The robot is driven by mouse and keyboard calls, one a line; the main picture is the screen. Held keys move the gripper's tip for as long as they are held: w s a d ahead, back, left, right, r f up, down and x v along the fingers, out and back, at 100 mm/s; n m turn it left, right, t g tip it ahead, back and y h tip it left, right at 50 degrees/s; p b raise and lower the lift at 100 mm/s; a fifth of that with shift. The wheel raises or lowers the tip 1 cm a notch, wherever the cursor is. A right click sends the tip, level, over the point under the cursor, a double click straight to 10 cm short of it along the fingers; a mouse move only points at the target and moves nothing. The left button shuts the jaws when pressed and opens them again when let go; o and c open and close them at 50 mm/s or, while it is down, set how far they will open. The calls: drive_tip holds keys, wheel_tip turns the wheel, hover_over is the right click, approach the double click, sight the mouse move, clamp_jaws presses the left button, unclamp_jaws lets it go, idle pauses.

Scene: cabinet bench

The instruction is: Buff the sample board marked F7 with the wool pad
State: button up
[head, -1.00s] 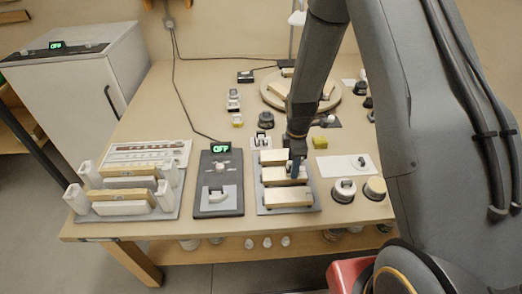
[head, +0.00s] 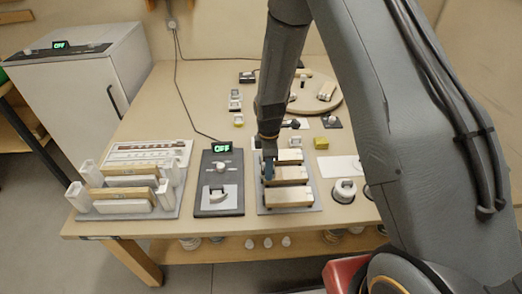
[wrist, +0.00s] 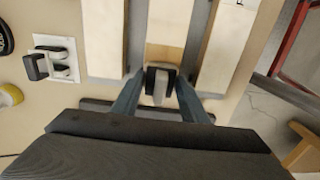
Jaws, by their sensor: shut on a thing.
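My gripper (head: 268,168) is low over the left end of the middle of three pale wooden boards. In the wrist view its blue-grey fingers (wrist: 160,100) are shut on a small dark block with a pale grey grip, taken as the wool pad (wrist: 160,82). It is at the near end of the middle board (wrist: 167,38), seemingly on its surface; exact contact is unclear. That board is tan near the pad and whiter farther off. The other boards lie either side, back (head: 288,155) and front (head: 290,196). A mark by the front board is cut off; F7 is not legible.
The boards rest on a grey tray (head: 262,210). Left of it is a dark device (head: 218,205) reading OFF, then a rack (head: 175,205) of upright boards. A round turntable (head: 335,100) stands behind. A white-plated handled tool (wrist: 55,62) lies close by.

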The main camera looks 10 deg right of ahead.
sight(263, 163)
drive_tip(key=shift+a, duration=0.8)
drive_tip(key=shift+a+r, duration=0.2)
wheel_tip(263, 163, up, 3)
drive_tip(key=shift+d+f+p, duration=0.1)
drive_tip(key=shift+p, duration=0.55)
drive_tip(key=shift+r+p, duration=1.5)
drive_tip(key=shift+r, duration=1.05)
